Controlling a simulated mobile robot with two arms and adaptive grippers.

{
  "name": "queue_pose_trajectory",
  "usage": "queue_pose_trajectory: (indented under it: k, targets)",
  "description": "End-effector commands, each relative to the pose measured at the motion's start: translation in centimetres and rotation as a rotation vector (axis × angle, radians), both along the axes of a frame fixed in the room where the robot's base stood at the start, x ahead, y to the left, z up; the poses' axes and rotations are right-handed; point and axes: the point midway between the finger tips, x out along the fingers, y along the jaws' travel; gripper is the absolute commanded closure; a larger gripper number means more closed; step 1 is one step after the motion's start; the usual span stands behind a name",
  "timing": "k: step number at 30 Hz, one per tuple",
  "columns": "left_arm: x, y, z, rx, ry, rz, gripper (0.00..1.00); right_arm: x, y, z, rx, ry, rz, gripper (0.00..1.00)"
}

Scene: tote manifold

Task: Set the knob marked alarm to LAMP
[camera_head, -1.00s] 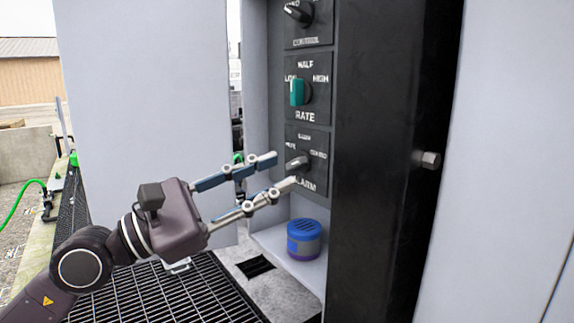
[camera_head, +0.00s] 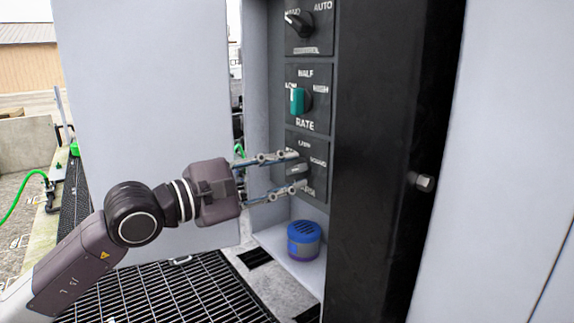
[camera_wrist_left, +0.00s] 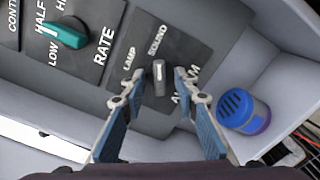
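The alarm knob (camera_head: 295,168) is a grey lever knob on the lowest dark panel (camera_head: 318,150) in the cabinet. My left gripper (camera_head: 300,170) is at this panel, one finger above the knob and one below. In the left wrist view the open fingers (camera_wrist_left: 160,80) stand on either side of the knob, with small gaps visible. The fingers partly cover the panel's lettering. My right gripper is out of view.
The teal rate knob (camera_head: 297,101) and a dark control knob (camera_head: 299,23) sit above. A blue-topped round object (camera_head: 304,240) stands on the cabinet ledge below. A black post (camera_head: 385,150) with a bolt bounds the panels on the right; a pale door (camera_head: 145,90) is left.

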Motion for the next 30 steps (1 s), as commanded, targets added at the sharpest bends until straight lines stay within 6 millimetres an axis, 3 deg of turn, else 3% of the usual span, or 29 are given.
queue_pose_trajectory:
  k: [7, 15, 23, 30]
  targets:
    - [0.0, -0.1, -0.1, -0.001, 0.001, 0.0, 0.72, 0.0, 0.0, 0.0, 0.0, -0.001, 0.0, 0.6]
    - [0.0, -0.1, 0.0, -0.001, 0.001, -0.001, 1.0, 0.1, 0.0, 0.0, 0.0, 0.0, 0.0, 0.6]
    - [0.0, -0.1, -0.1, -0.005, 0.005, -0.001, 1.0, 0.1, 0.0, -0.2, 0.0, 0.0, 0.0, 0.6]
    - [0.0, -0.1, -0.4, -0.047, 0.062, -0.001, 1.0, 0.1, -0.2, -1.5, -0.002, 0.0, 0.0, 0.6]
